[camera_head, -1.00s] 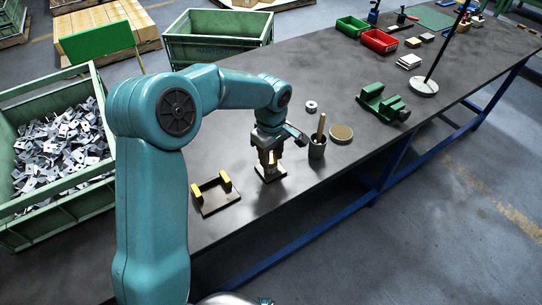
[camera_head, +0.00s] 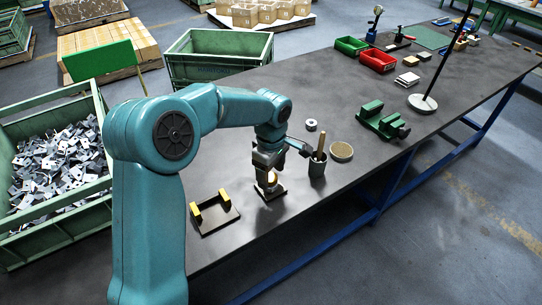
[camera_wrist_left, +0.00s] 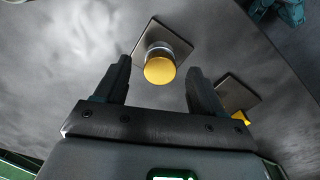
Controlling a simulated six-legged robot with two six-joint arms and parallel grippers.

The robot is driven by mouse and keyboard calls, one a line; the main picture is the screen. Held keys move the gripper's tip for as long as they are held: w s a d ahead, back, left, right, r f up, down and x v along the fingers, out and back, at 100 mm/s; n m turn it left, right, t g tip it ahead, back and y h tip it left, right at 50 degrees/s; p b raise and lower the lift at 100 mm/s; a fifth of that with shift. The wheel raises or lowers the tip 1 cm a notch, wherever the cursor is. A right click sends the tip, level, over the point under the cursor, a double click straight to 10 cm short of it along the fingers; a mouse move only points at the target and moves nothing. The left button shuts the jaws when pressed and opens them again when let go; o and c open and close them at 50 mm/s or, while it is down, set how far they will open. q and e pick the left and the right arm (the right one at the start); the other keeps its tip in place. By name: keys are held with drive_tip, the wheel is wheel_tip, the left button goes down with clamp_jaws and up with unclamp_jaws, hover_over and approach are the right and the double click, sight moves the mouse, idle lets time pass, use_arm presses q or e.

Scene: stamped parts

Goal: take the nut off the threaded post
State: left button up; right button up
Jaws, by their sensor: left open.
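The threaded post shows in the left wrist view as a round yellow top (camera_wrist_left: 159,70) with a grey collar (camera_wrist_left: 179,46) below it, on a square dark plate (camera_wrist_left: 147,38). I cannot tell the nut apart from the post, and no thread shows. In the head view the yellow part (camera_head: 271,180) stands upright on its plate (camera_head: 280,190), partly hidden by my left gripper (camera_head: 267,168). That gripper is open and empty, pointing down above the post. In the wrist view the yellow top appears between its spread fingers. My right gripper is out of view.
A plate with two yellow blocks (camera_head: 217,222) lies to the left. A dark cup with a stick (camera_head: 317,168), a round dish (camera_head: 341,151) and a grey ring (camera_head: 311,125) stand to the right. A green vise (camera_head: 383,122) is farther off.

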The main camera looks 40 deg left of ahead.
sight(271, 177)
use_arm(q)
wheel_tip(271, 177, up, 16)
drive_tip(key=p, duration=0.1)
drive_tip(key=shift+p, duration=0.4)
drive_tip(key=shift+f, duration=0.2)
